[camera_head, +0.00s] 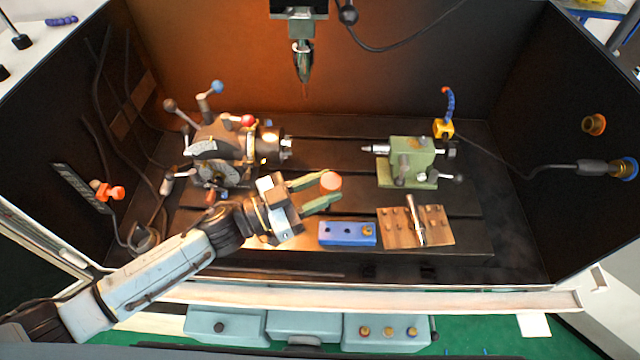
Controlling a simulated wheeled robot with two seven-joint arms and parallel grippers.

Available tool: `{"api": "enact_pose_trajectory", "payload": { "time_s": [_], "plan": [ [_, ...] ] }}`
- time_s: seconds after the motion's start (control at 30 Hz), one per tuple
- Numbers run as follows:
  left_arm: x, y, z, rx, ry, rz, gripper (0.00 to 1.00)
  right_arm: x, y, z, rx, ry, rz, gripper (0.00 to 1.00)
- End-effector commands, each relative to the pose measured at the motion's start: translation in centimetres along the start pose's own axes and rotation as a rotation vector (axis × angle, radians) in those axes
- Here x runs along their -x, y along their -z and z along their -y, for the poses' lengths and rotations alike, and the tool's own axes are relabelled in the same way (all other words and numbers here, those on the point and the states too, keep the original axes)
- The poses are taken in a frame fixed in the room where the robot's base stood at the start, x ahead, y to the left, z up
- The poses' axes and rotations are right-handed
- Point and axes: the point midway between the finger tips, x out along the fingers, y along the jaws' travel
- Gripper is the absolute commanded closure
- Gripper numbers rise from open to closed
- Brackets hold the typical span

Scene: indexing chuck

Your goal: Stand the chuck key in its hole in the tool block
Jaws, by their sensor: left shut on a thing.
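My left gripper (331,188) reaches in from the left over the dark machine bed, with its green fingers pointing right. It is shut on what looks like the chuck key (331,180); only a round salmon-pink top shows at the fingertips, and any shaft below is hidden. The blue tool block (347,234) lies on the bed just below the fingertips in the picture, with dark holes on top and a small brass-coloured spot at its right end. The key appears above and apart from the block. My right gripper is not in view.
A brown board (436,232) with small pegs and a metal tool (415,218) lies right of the block. The indexing chuck (228,148) stands behind left, the green tailstock (405,162) behind right. A spindle (303,60) hangs above. The enclosure's front edge (400,293) is nearest.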

Motion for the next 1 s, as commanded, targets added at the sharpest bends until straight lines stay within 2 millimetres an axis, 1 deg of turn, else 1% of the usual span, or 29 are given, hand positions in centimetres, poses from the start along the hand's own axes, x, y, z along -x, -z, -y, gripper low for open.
{"api": "enact_pose_trajectory", "payload": {
  "time_s": [0.1,0.17,0.57,0.77,1.0],
  "plan": [
    [0.1,-0.3,0.1,0.067,0.021,0.007,1.00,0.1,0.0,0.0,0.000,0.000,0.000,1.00],
    [0.1,-0.4,0.1,0.081,0.026,0.008,1.00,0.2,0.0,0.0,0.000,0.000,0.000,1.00],
    [0.1,-0.6,0.1,0.081,0.025,0.008,1.00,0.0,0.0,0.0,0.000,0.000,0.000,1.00],
    [0.2,-1.5,0.0,0.080,0.024,0.008,1.00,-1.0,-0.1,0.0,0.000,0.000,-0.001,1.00],
    [0.5,-3.7,-0.2,0.080,0.024,0.008,1.00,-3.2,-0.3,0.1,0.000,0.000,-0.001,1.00]
  ]
}}
